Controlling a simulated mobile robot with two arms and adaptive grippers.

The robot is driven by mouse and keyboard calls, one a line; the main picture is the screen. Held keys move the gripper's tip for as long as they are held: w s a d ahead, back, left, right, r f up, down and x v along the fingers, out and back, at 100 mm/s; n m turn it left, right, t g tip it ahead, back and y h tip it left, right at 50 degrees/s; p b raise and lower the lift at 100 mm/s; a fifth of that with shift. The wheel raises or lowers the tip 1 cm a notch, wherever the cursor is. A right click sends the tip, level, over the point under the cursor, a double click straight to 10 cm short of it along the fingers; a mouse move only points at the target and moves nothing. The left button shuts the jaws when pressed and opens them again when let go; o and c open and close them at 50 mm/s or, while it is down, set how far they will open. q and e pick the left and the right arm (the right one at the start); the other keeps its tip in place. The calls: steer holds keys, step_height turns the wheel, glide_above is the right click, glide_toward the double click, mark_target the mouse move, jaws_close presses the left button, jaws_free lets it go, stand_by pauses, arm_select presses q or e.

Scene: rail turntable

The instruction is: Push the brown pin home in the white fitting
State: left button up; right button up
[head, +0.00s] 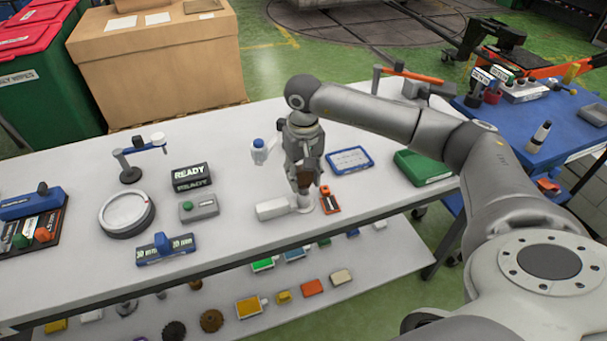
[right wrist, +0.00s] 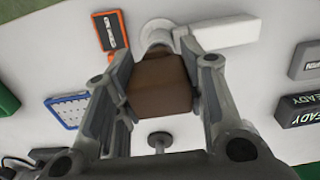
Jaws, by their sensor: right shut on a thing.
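The brown pin (head: 304,181) is between the fingers of my right gripper (head: 304,176), just above the white fitting (head: 276,209). In the right wrist view the pin's brown block (right wrist: 160,86) fills the space between both fingers of the right gripper (right wrist: 162,85). The fitting (right wrist: 226,31) shows beyond it as a white bar with a round end, partly covered by the pin. I cannot tell whether the pin's lower end is inside the fitting. My left gripper is not in view.
An orange-framed device (head: 330,200) lies close to the right of the fitting. A blue-framed panel (head: 349,160) and a green box (head: 422,167) are farther right.

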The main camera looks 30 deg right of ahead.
steer(key=shift+f+b, duration=1.15)
steer(key=shift+f, duration=0.3)
steer(key=o, duration=1.3)
steer(key=shift+r, duration=0.3)
step_height(320, 180, up, 11)
steer(key=shift+r, duration=0.2)
